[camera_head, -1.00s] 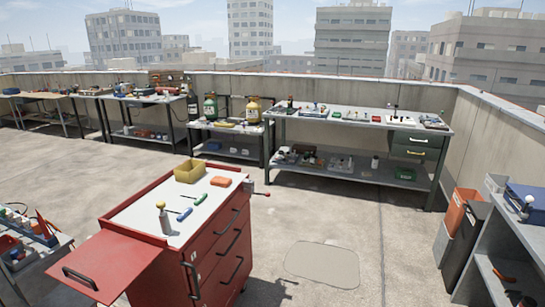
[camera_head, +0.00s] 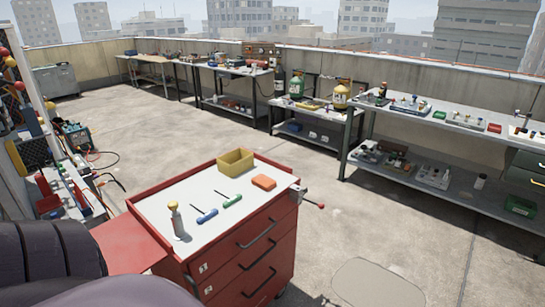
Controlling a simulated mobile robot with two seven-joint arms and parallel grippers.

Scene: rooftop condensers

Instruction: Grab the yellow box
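The yellow box (camera_head: 236,162) is a small open-topped bin. It stands upright at the far edge of the white top of the red tool cart (camera_head: 247,247). Nothing holds it, and the inside is only partly visible. Neither of my grippers is in view. A dark rounded shape, perhaps part of my own body, fills the lower left corner and hides part of the cart's red side shelf (camera_head: 130,243).
On the cart top are an orange block (camera_head: 264,182), a green-handled tool (camera_head: 232,201), a blue-handled tool (camera_head: 206,215) and a yellow-topped bottle (camera_head: 175,220). A vise-like fitting (camera_head: 299,194) sticks out at the right. Open floor lies behind the cart; workbenches line the wall.

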